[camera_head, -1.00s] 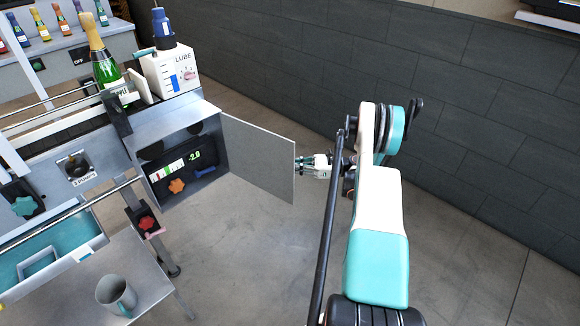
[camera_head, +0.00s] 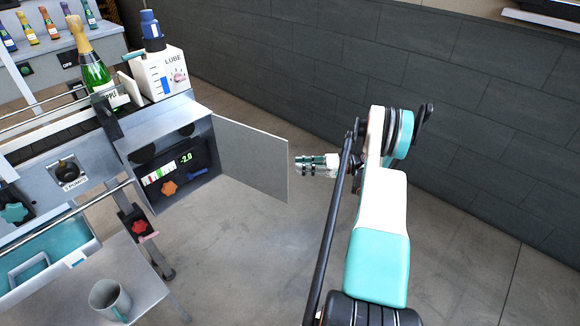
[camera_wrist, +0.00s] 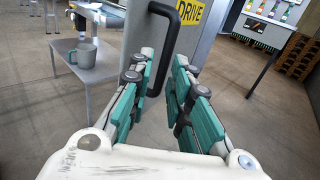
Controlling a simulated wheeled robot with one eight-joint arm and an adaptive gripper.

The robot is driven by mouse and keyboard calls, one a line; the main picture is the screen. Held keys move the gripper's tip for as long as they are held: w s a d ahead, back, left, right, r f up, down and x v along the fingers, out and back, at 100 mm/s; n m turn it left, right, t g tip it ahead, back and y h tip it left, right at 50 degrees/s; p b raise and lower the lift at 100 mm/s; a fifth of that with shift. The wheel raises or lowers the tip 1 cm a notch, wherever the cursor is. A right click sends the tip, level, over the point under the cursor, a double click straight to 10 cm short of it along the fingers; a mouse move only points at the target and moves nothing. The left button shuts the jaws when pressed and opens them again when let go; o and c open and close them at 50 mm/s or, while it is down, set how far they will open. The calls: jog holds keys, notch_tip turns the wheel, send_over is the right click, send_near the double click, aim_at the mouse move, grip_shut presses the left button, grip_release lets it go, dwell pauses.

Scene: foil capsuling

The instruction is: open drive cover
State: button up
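The drive cover (camera_head: 250,160) is a flat grey door swung wide open on the right side of the machine box. The wrist view shows its outer face with a yellow DRIVE label (camera_wrist: 190,11) and a black bar handle (camera_wrist: 168,50). My gripper (camera_head: 297,165) is just right of the cover's free edge, on its outer side. In the wrist view its two green-padded fingers (camera_wrist: 164,62) are apart, with the handle showing between them. The fingers do not appear closed on it; I cannot tell whether they touch it.
Inside the open box are a display reading -2.0 (camera_head: 187,157) and an orange knob (camera_head: 169,187). A LUBE container (camera_head: 163,76) and a green bottle (camera_head: 95,72) stand on top. A grey mug (camera_head: 108,299) sits on the low table. The floor right of the cover is clear.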

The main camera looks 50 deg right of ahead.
jog(key=shift+v, duration=2.65)
